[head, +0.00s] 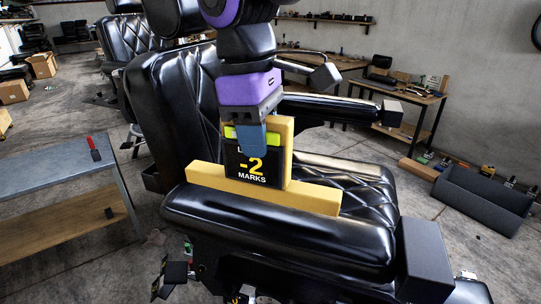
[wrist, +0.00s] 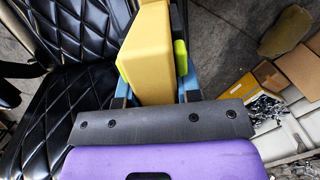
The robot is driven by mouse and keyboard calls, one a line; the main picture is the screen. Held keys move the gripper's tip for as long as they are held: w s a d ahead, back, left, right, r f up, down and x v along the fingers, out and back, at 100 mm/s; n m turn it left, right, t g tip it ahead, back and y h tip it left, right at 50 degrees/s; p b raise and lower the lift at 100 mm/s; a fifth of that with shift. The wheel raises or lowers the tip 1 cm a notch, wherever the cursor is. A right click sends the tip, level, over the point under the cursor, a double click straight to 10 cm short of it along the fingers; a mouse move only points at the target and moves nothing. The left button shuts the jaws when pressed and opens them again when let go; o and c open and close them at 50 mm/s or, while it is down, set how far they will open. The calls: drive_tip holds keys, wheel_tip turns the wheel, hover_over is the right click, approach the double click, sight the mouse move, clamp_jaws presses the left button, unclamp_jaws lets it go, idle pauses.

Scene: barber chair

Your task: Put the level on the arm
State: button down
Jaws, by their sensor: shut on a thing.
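The level is a yellow inverted-T block (head: 308,201) with a long base bar, an upright part and a black face plate marked "-2 MARKS". It also shows in the wrist view (wrist: 148,50) with a lime-green piece on its right side. My gripper (head: 251,140) is shut on the upright part from above; its blue fingers flank it in the wrist view (wrist: 154,88). The near arm of the chair (head: 285,232) is a black padded bar. The level's base runs along the arm's upper edge, roughly upright. I cannot tell whether it touches; its lower edge is partly hidden.
The black quilted chair seat (head: 365,190) and backrest (head: 172,115) lie behind the near arm. The far arm (head: 330,107) is bare. A grey-topped table (head: 55,172) with a red-handled tool (head: 94,148) stands left. A dark grey bin (head: 478,199) is at right.

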sight(271, 158)
drive_tip(key=shift+d, duration=0.5)
drive_tip(key=shift+d+f, duration=0.15)
drive_tip(key=shift+f, duration=0.8)
drive_tip(key=shift+d+f, duration=0.15)
drive_tip(key=shift+f, duration=0.75)
drive_tip(key=shift+f, duration=0.1)
drive_tip(key=c, duration=0.8)
unclamp_jaws()
drive_tip(key=r, duration=0.4)
drive_tip(key=a+r, duration=0.1)
drive_tip(key=r, duration=0.7)
drive_tip(key=shift+w+a+r, duration=0.1)
drive_tip(key=shift+w+a, duration=0.1)
drive_tip(key=shift+w, duration=0.1)
